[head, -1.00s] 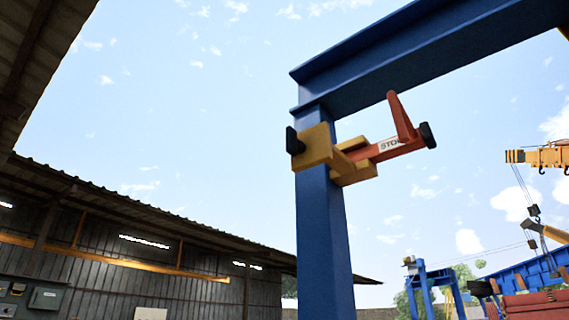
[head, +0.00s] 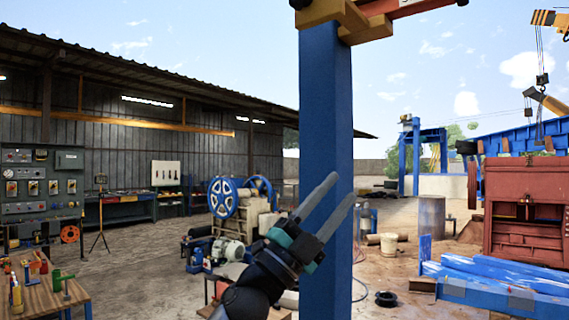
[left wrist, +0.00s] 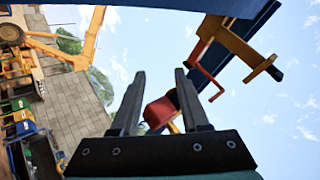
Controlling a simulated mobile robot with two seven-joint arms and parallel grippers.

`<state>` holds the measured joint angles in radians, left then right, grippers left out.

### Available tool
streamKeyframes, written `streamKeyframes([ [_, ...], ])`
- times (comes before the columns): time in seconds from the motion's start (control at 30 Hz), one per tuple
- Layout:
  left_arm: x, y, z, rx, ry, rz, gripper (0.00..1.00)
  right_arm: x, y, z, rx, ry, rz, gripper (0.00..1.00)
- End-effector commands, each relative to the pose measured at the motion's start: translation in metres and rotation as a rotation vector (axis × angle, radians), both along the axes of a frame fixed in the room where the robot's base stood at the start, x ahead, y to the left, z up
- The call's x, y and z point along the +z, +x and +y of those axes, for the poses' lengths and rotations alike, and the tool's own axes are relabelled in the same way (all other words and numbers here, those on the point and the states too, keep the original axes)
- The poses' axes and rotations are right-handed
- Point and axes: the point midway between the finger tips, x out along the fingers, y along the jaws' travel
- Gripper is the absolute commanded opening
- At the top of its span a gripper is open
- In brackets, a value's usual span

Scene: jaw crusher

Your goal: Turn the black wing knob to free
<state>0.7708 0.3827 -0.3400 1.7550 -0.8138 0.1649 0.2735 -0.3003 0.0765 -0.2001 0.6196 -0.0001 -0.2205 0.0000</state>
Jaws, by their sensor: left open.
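My left gripper (head: 340,190) is open and empty in the head view, pointing up and right in front of the blue post (head: 326,125). The yellow bracket (head: 333,12) with its orange arm (head: 410,8) is cut off by the top edge. A black piece (head: 300,4) shows at the bracket's left end and another (head: 461,2) at the arm's right tip. I cannot tell which is the wing knob. In the left wrist view the open fingers (left wrist: 160,75) point toward the sky. A yellow bar with a black end (left wrist: 274,73) and a red block (left wrist: 158,112) appear beyond them, apart from the fingers.
A workbench with tools (head: 45,295) is at the lower left, and a control panel (head: 40,190) stands behind it. Blue-wheeled machinery (head: 222,198) and a red crusher body (head: 525,205) stand further off. Air around the post looks clear.

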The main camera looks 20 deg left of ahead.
Motion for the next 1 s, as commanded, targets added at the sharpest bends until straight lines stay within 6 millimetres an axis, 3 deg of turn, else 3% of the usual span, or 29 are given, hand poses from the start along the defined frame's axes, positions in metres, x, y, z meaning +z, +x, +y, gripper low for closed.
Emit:
streamKeyframes([
  [0.03,0.034,-0.016,-0.01,-0.018,0.079,-0.103,0.45,0.003,0.001,0.0,0.0,0.0,-0.001,0.5],
  [0.2,0.104,-0.069,-0.044,-0.057,0.363,-0.377,0.45,0.008,0.001,0.0,0.0,0.0,-0.002,0.5],
  [0.37,0.145,-0.111,-0.064,-0.035,0.654,-0.577,0.45,0.013,0.001,0.0,0.0,0.001,-0.003,0.5],
  [0.5,0.17,-0.137,-0.069,0.035,0.916,-0.695,0.45,0.017,0.001,0.0,0.0,0.0,-0.003,0.5],
  [0.63,0.194,-0.155,-0.059,0.147,1.151,-0.753,0.45,0.021,0.001,-0.001,0.001,-0.001,-0.003,0.5],
  [0.77,0.22,-0.17,-0.037,0.301,1.365,-0.756,0.45,0.025,0.002,-0.002,0.001,-0.002,-0.004,0.5],
  [1.0,0.276,-0.208,0.032,0.649,1.64,-0.621,0.45,0.032,0.001,-0.002,0.001,-0.003,-0.003,0.5],
])
